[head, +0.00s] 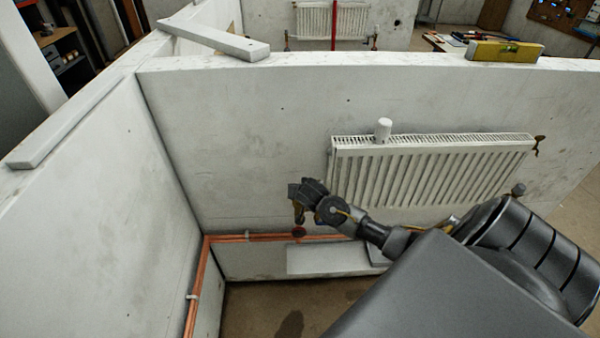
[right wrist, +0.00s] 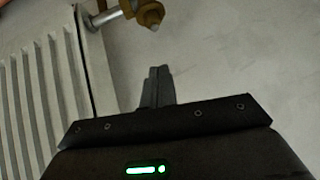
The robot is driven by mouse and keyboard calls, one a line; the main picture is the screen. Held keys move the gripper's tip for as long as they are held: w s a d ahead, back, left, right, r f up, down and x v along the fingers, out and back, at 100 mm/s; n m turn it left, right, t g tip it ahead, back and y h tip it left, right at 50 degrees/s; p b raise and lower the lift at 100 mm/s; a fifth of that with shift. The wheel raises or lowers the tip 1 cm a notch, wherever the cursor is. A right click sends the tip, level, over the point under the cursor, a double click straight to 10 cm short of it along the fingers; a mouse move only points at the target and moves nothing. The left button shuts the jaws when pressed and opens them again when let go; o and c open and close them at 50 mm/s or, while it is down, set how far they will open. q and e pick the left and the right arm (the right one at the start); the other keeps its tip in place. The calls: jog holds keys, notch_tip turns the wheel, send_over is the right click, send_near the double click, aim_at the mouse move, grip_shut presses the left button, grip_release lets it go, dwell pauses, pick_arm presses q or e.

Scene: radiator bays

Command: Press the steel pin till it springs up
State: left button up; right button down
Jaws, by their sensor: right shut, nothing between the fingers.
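A brass valve body (right wrist: 147,12) shows at the top of the right wrist view, joined by a steel tail to the radiator's end. A short grey pin (right wrist: 153,27) sticks out of it toward my right gripper (right wrist: 160,70). That gripper is shut and empty, its tips apart from the pin. In the head view my right gripper (head: 296,190) is at the lower left of the radiator, and the brass valve (head: 298,212) shows just below it, partly hidden. The pin cannot be made out there. My left gripper is out of view.
The white ribbed radiator (head: 435,170) hangs on the wall, with a white cap (head: 384,128) standing on top. Copper pipes (head: 250,237) run low along the walls. A yellow level (head: 505,51) lies on the wall top. The wall left of the valve is clear.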

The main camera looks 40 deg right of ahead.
jog(key=x, duration=0.3)
jog(key=shift+f, duration=0.3)
notch_tip(320, 180, down, 3)
jog(key=shift+w+a+r+b, duration=0.1)
jog(key=shift+w+r+b, duration=0.1)
jog(key=shift+b, duration=0.2)
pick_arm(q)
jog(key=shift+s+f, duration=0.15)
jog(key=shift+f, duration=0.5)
pick_arm(e)
jog(key=shift+a+f, duration=0.1)
jog(key=shift+f, duration=0.3)
